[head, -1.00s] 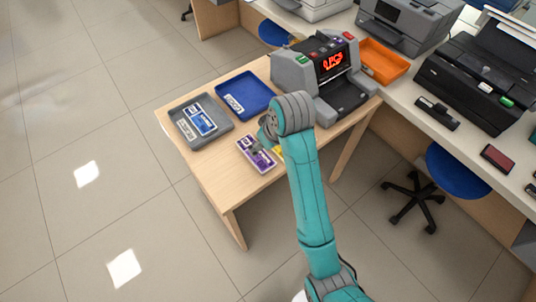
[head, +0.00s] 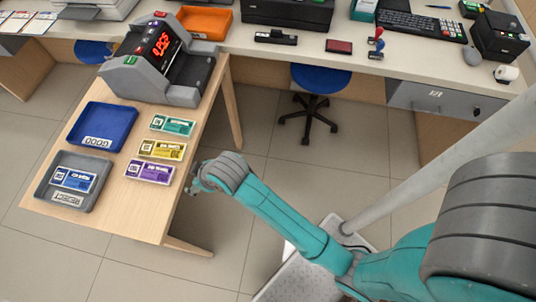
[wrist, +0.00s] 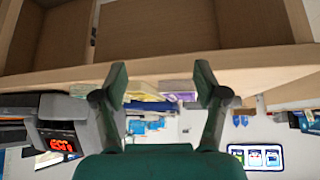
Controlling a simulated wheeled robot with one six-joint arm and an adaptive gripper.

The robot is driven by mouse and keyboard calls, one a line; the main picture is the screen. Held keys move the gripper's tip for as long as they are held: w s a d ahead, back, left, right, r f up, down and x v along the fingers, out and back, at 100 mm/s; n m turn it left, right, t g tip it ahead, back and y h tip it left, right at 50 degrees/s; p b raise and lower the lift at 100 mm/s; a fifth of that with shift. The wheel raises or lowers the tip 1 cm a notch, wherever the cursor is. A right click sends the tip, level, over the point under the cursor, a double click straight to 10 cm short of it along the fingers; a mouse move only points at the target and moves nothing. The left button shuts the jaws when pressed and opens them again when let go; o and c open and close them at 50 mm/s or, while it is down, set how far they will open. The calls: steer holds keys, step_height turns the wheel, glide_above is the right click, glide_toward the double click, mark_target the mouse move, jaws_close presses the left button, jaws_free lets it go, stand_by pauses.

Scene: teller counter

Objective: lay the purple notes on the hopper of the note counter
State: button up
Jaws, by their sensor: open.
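The purple notes (head: 150,171) lie flat on the wooden side table near its right edge, just in front of the yellow notes (head: 162,149). The note counter (head: 150,75) stands at the table's far end with a red lit display; its hopper is hard to make out from this angle. It also shows at the left of the wrist view (wrist: 62,135). My gripper (head: 194,186) is just right of the purple notes, by the table edge, apart from them. In the wrist view its two fingers (wrist: 161,85) are apart with nothing held; note packs show small beyond them.
Teal notes (head: 172,125) lie behind the yellow ones. A blue tray (head: 107,108) and a grey reject tray (head: 46,190) with blue notes stand at the left. An orange tray (head: 205,22) is on the long counter. A blue stool (head: 320,78) stands under it.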

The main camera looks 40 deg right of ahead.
steer(key=s+d+f+m+t, duration=0.15)
steer(key=s+d, duration=0.25)
steer(key=s, duration=0.4)
steer(key=s+d+f+m+t, duration=0.1)
steer(key=s+d+t, duration=0.15)
steer(key=s, duration=0.55)
steer(key=s+d+r+t+h, duration=0.1)
steer(key=s+r, duration=0.1)
steer(key=s, duration=0.2)
steer(key=s+d+r+m+t, duration=0.1)
steer(key=s+d+r, duration=0.1)
steer(key=s, duration=0.3)
steer(key=shift+s+r+h, duration=0.3)
steer(key=shift+r+h, duration=0.1)
steer(key=shift+r, duration=0.25)
steer(key=s+r, duration=0.2)
steer(key=s+r+t, duration=0.1)
steer(key=s+r, duration=0.2)
steer(key=s+d+r+m+t, duration=0.1)
steer(key=s+r, duration=0.1)
steer(key=r, duration=0.1)
steer(key=shift+s+r+h, duration=0.2)
steer(key=shift+s+h, duration=0.1)
steer(key=shift+c, duration=0.3)
